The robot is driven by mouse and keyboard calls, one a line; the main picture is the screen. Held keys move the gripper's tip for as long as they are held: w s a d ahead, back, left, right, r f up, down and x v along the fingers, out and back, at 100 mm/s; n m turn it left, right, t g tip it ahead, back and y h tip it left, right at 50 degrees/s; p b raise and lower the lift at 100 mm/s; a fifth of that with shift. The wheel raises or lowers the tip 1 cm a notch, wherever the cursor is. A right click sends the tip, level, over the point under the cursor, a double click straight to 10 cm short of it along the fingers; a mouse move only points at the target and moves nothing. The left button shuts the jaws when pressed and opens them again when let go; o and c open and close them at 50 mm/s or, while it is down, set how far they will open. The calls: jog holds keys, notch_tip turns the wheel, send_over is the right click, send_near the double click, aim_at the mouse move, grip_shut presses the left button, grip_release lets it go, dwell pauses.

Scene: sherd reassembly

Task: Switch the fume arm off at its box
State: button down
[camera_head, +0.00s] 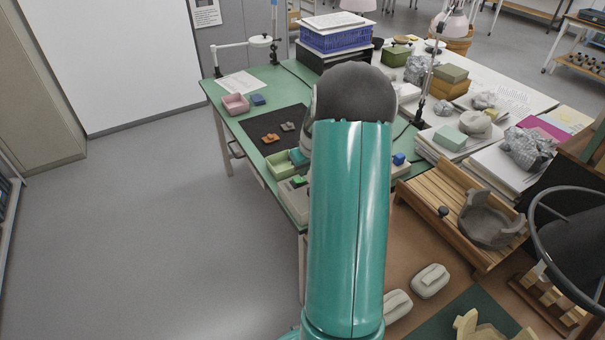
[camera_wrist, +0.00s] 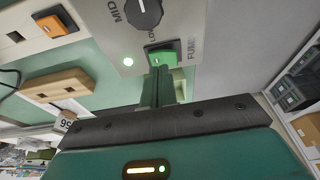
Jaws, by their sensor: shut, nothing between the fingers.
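The fume box is a pale grey control box (camera_wrist: 190,15) with the lettering "FUME", a black dial (camera_wrist: 143,12) beside the word "MID", and a green rocker switch (camera_wrist: 161,56). I cannot make out which fixture is the fume arm.
Another pale unit with an orange switch (camera_wrist: 52,26) lies left in the wrist view. On the green table (camera_head: 222,98) are a dark mat (camera_head: 262,123) with sherds, a pink tray (camera_head: 235,104) and a green tray (camera_head: 281,166). A wooden rack (camera_head: 434,196) stands right. Floor at left is clear.

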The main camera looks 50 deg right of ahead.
aim_at(299, 180)
jog(key=v, duration=1.1)
jog(key=shift+r, duration=0.1)
jog(key=shift+w+d+r+y, duration=0.15)
jog(key=shift+w+d+y, duration=0.1)
jog(key=shift+d, duration=0.15)
jog(key=shift+w+d+r+y, duration=0.2)
jog(key=shift+d+y, duration=0.05)
jog(key=shift+d, duration=0.2)
jog(key=x, duration=0.9)
jog(key=a+x, duration=0.1)
jog(key=x, duration=0.3)
jog(key=shift+s+a+f, duration=0.1)
jog(key=shift+s+f, duration=0.05)
jog(key=shift+f, duration=0.3)
